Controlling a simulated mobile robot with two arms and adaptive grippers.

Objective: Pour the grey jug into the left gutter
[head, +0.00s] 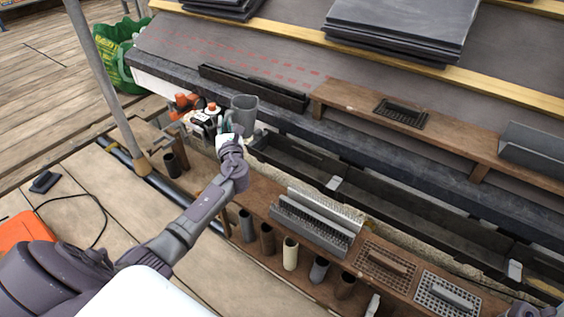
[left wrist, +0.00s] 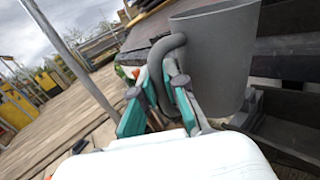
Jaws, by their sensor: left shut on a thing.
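The grey jug (head: 243,112) is upright, its open top facing up, above the near end of the long dark gutter (head: 300,165) in the head view. My left gripper (head: 231,134) is shut on the jug's handle, on the near side of the jug. In the left wrist view the jug (left wrist: 218,62) fills the upper right, and the teal fingers (left wrist: 160,95) close around its curved handle. The inside of the jug is hidden. A bit of my right arm shows at the bottom right corner of the head view; its fingers do not show.
A plank shelf (head: 262,207) holds gutter pieces (head: 312,222), grates (head: 388,262) and several pipe pieces (head: 290,253). An orange and white tool (head: 205,115) stands just left of the jug. A metal pole (head: 105,80) rises at the left. A short dark trough (head: 255,88) lies behind.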

